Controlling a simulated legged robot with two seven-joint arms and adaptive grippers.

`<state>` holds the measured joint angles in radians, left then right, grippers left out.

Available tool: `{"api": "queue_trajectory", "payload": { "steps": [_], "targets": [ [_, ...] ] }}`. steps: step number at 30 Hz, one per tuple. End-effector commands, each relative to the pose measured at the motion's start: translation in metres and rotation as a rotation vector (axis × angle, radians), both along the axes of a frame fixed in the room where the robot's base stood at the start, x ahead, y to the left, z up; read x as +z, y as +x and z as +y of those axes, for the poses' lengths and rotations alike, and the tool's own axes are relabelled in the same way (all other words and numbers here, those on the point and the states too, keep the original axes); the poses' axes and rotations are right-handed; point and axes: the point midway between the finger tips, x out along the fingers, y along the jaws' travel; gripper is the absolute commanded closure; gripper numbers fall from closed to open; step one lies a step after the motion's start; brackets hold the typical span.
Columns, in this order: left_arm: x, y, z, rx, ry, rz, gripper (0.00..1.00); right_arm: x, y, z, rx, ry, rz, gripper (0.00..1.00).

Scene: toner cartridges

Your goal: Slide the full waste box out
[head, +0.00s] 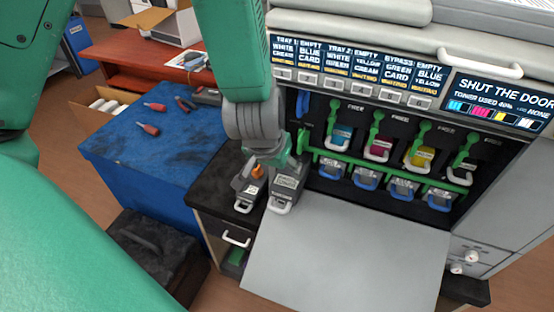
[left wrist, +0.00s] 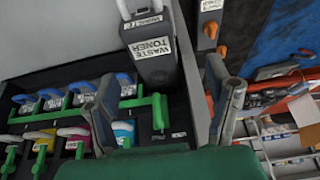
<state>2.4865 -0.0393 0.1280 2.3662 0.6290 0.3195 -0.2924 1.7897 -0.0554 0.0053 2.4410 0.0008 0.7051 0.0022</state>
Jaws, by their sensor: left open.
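The grey waste toner box (head: 287,187), with a white label and white front handle, stands at the left end of the printer's open bay. It also shows in the left wrist view (left wrist: 157,68), where its label reads "WASTE TONER". My left gripper (left wrist: 170,85) is open and empty, its fingers spread below the box in that view. In the head view my left gripper (head: 278,152) is just behind and above the box, and partly hides it. Whether a finger touches the box I cannot tell. My right gripper is not in view.
A second grey box (head: 248,190) with an orange cap stands close left of the waste box on a black cabinet top. A green bar (head: 390,170) runs before several toner cartridges. The lowered grey door (head: 345,250) is bare. A blue-topped bench (head: 150,130) holds tools.

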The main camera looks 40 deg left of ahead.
Motion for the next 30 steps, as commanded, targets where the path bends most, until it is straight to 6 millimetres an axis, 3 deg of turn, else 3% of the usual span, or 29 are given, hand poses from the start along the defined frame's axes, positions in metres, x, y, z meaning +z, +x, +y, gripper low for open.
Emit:
{"api": "queue_trajectory", "payload": {
  "steps": [5,16,24,30],
  "targets": [
    [-0.004,0.007,-0.004,0.003,-0.001,-0.008,0.28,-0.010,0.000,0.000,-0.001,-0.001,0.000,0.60],
    [-0.057,0.026,0.008,0.003,-0.008,-0.008,0.28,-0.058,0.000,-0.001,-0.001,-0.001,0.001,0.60],
    [-0.079,0.037,0.007,0.002,-0.004,-0.007,0.28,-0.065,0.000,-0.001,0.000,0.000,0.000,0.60],
    [-0.084,0.040,0.005,0.001,0.000,-0.008,0.28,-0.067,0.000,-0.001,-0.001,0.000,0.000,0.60]
  ]
}}
